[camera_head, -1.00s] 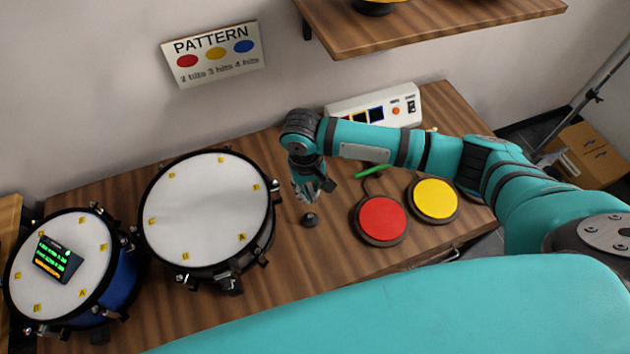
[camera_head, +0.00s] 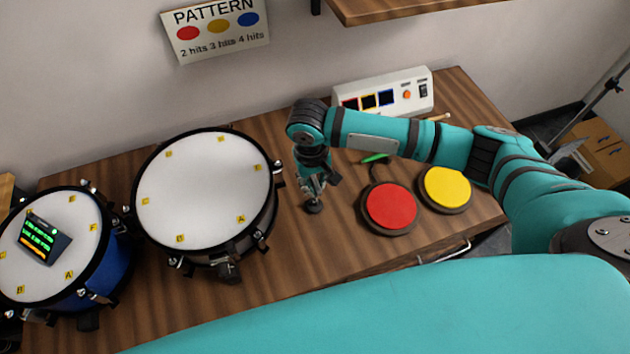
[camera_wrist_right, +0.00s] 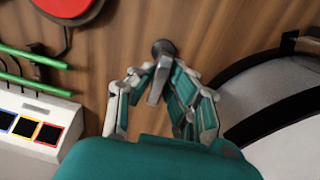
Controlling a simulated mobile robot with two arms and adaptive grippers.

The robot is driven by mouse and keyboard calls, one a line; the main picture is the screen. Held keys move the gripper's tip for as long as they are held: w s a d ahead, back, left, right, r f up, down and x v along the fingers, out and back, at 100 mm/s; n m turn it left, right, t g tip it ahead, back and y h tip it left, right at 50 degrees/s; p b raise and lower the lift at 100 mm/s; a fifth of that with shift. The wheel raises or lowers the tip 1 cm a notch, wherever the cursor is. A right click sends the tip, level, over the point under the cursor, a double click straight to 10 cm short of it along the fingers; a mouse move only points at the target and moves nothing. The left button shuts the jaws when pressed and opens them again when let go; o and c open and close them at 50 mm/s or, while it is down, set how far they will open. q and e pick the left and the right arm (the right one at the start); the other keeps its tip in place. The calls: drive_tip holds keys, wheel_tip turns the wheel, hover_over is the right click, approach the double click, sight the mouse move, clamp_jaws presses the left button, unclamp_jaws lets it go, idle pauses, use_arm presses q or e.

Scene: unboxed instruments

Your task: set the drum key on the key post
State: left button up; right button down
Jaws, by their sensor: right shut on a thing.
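My right gripper (camera_head: 313,190) points down at the key post (camera_head: 314,207), a small dark round stand on the wooden table between the large drum and the red pad. In the right wrist view my right gripper (camera_wrist_right: 160,88) is shut on the drum key (camera_wrist_right: 157,84), a slim grey metal piece. The key's far end meets or overlaps the dark post (camera_wrist_right: 163,47) there; I cannot tell whether it is seated. In the head view the key is mostly hidden by the fingers. My left gripper is not in view.
The large drum (camera_head: 205,190) stands left of the gripper, a blue drum (camera_head: 62,245) further left. The red pad (camera_head: 391,205) and yellow pad (camera_head: 446,188) lie to the right. A white control box (camera_head: 420,92) and green sticks (camera_wrist_right: 30,80) are behind.

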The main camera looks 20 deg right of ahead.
drive_tip(key=shift+f, duration=1.55)
idle(0.9)
drive_tip(key=shift+p, duration=0.3)
drive_tip(key=shift+r+p, duration=0.15)
drive_tip(key=shift+p, duration=0.35)
drive_tip(key=c, duration=1.2)
unclamp_jaws()
drive_tip(key=shift+r, duration=0.1)
drive_tip(key=r, duration=1.1)
drive_tip(key=shift+a+r, duration=0.4)
